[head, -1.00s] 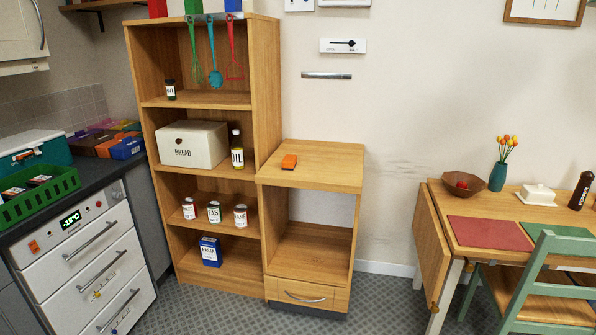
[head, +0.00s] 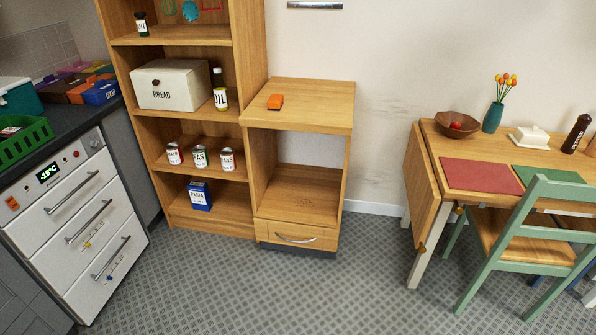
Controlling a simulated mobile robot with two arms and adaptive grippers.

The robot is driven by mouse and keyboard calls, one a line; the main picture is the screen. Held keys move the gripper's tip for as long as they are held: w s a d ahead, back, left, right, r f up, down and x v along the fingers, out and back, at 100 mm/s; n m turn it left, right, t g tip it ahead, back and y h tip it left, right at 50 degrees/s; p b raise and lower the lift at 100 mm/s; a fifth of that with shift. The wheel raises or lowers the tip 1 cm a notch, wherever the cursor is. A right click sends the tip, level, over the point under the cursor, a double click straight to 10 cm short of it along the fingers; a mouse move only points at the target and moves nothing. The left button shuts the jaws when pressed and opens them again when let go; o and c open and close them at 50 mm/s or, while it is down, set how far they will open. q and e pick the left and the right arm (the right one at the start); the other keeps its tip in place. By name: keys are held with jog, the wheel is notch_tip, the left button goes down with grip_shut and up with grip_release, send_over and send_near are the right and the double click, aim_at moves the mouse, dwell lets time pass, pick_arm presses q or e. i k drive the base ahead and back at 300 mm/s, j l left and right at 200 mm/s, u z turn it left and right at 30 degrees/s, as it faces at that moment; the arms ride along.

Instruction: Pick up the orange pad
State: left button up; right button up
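The cabinet has an open space below and a drawer at the bottom. Nothing covers the pad. Neither of my grippers shows in the head view.
A tall wooden shelf (head: 252,45) with a bread box (head: 177,84), an oil bottle (head: 220,90) and cans adjoins the cabinet's left. A dining table (head: 423,180) and green chair (head: 505,235) stand right. The tiled floor (head: 290,295) in front is clear.

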aim_at(274, 102)
jog(key=i+l, duration=0.15)
jog(key=i, duration=0.35)
jog(key=i+l+z, duration=0.1)
jog(key=i, duration=0.45)
